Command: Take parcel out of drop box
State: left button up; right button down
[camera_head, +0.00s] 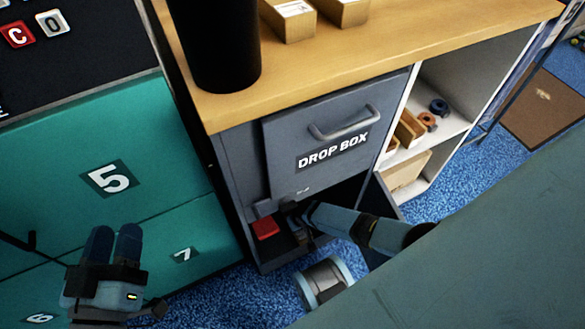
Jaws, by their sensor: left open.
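The grey drop box (284,167) has a handle and a "DROP BOX" label on its front, with an open lower compartment. A small red parcel (265,228) lies inside, at the left of the compartment. My right arm reaches in from the right, and its gripper (293,213) is inside the opening, just right of the red parcel. Its fingers are dark and partly hidden, so I cannot tell whether they touch anything. My left gripper (115,236) is open and empty at the lower left, in front of the teal drawers and well apart from the box.
A wooden counter (400,55) tops the box, bearing a black cylinder (220,45) and cartons (290,18). Teal numbered drawers (60,160) stand at left. A white shelf (455,125) with tape rolls is at right. Blue carpet (470,180) lies below.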

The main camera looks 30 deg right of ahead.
aim_at(306, 237)
jog(key=s, duration=0.3)
jog(key=s+p, duration=0.1)
jog(key=shift+s+f, duration=0.2)
jog(key=shift+f, duration=0.1)
jog(key=shift+s, duration=0.25)
pick_arm(q)
jog(key=r, duration=0.1)
jog(key=r+t, duration=0.1)
jog(key=r, duration=0.1)
jog(key=shift+s+a+r, duration=0.1)
jog(key=shift+s+a, duration=0.05)
jog(key=shift+a, duration=0.05)
pick_arm(e)
jog(key=shift+s+f, duration=0.1)
jog(key=shift+f, duration=0.1)
jog(key=shift+r+p, duration=0.7)
jog(key=shift+p, duration=0.3)
pick_arm(q)
jog(key=shift+r, duration=0.75)
pick_arm(e)
jog(key=shift+w, duration=0.2)
